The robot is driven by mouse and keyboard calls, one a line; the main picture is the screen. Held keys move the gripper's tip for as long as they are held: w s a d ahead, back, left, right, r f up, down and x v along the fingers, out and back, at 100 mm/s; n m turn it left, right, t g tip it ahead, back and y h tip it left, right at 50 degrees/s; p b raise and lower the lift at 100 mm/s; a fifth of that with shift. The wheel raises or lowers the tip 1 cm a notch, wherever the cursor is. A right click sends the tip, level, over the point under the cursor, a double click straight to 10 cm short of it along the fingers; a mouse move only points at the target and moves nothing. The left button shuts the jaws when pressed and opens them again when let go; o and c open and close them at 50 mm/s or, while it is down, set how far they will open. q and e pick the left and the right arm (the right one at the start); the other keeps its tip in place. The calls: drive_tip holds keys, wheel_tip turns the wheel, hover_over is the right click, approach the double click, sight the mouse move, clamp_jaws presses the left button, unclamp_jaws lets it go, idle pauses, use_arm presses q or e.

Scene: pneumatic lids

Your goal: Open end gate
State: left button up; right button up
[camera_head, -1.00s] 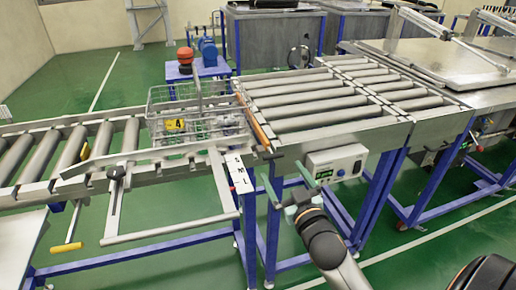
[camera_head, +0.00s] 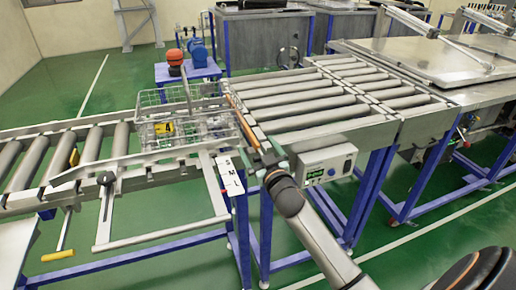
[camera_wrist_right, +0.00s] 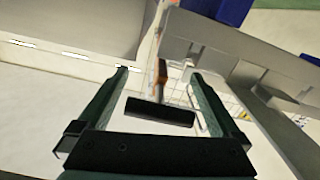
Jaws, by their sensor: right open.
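The end gate (camera_head: 241,118) is a long, thin orange-brown bar across the conveyor, between the wire basket and the right-hand rollers. It stands across the lane at the basket's right side. A dark handle sits at its near end; in the right wrist view the orange end (camera_wrist_right: 162,72) and a black bar like a handle (camera_wrist_right: 160,112) show between the fingers. My right gripper (camera_head: 266,164) is at the gate's near end, open, its fingers (camera_wrist_right: 158,75) on either side of the black bar. Contact cannot be told. My left gripper is not in view.
A wire basket (camera_head: 187,128) with a yellow "A" tag stands on the left rollers. A control box (camera_head: 327,163) with a green display is mounted just right of my right gripper. A lever with a yellow grip (camera_head: 58,256) hangs at left.

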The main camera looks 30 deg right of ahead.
drive_tip(key=shift+c, duration=0.4)
clamp_jaws()
idle(0.4)
